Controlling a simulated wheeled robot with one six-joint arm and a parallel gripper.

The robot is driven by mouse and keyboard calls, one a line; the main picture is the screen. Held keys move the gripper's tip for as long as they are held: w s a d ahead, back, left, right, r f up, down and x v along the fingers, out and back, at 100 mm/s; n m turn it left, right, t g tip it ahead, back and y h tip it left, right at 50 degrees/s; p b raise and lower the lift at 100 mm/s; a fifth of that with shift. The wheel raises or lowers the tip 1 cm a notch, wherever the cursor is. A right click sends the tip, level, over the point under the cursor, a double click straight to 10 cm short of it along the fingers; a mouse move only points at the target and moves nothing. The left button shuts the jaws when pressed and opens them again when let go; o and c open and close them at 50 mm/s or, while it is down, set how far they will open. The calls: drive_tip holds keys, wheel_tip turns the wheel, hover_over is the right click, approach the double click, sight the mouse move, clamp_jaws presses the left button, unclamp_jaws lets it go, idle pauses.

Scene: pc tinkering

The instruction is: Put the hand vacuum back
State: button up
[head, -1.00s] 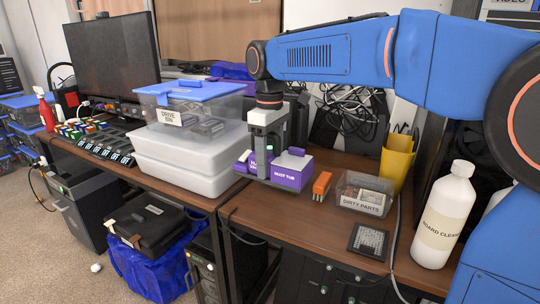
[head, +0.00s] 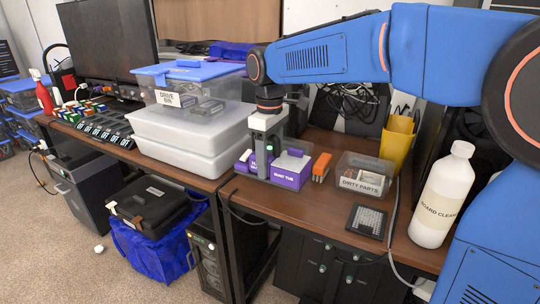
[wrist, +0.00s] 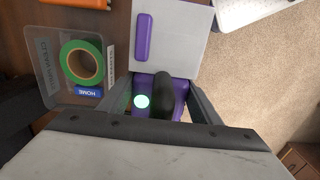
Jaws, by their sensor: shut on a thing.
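The hand vacuum shows in the wrist view as a purple body (wrist: 180,88) with a dark handle (wrist: 163,92) and a lit pale green button. My gripper (wrist: 163,100) is around it, shut on it. In the head view my gripper (head: 262,170) points down at the desk's left part, with purple of the vacuum (head: 243,161) beside and behind its fingers. The vacuum's underside is hidden, so I cannot tell whether it touches the desk.
White bins (head: 185,150) stand left. An orange item (head: 321,167), a "DIRTY PARTS" bin (head: 361,182) and a white bottle (head: 443,197) stand right. Front desk is mostly clear.

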drive_tip(key=shift+f, duration=2.65)
drive_tip(key=shift+f, duration=0.1)
drive_tip(key=o, duration=1.3)
drive_tip(key=o, duration=0.5)
drive_tip(key=shift+o, duration=0.2)
drive_tip(key=shift+r, duration=3.45)
